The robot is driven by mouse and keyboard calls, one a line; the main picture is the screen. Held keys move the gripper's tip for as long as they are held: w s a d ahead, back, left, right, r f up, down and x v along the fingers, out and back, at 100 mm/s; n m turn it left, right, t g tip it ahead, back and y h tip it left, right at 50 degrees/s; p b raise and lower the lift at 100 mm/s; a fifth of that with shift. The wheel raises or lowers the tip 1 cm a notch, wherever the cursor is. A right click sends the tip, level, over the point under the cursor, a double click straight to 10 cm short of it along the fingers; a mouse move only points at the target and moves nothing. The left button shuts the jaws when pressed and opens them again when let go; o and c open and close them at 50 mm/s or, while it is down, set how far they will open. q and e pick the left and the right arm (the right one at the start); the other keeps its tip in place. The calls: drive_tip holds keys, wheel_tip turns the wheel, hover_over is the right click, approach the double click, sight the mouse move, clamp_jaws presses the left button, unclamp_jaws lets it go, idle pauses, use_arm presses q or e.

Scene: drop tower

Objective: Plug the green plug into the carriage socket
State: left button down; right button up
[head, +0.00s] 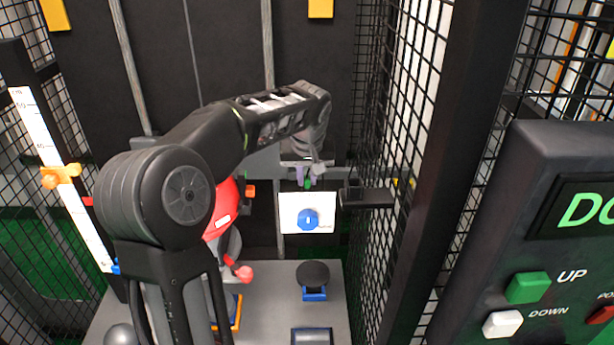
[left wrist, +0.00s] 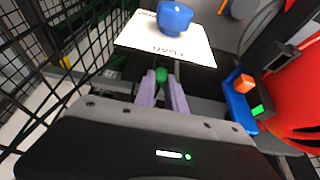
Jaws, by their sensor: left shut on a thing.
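My left gripper (head: 307,175) is shut on the green plug (head: 307,184), above a white panel with a blue knob in the head view. In the left wrist view, the purple fingers (left wrist: 162,92) pinch the green plug (left wrist: 161,75) at their tips. The red carriage body (head: 222,215) is left of the gripper in the head view, partly behind my arm. In the left wrist view, the red body (left wrist: 298,90) is at the right; beside it are an orange block (left wrist: 245,84) and a green-marked part (left wrist: 257,110). I cannot tell which part is the socket. The plug is apart from them.
The white panel (head: 291,205) carries a blue knob (head: 308,219). Mesh walls (head: 408,110) stand close on the right. A control box (head: 560,170) with UP and DOWN buttons is at far right. A scale (head: 35,130) with an orange marker stands left.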

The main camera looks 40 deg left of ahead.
use_arm(q)
drive_tip(key=shift+f, duration=0.35)
idle(0.3)
drive_tip(key=c, duration=1.3)
unclamp_jaws()
drive_tip(key=shift+r, duration=0.1)
drive_tip(key=v, duration=0.7)
drive_tip(key=shift+r+b, duration=0.3)
drive_tip(key=shift+s+d, duration=0.1)
drive_tip(key=shift+s, duration=0.05)
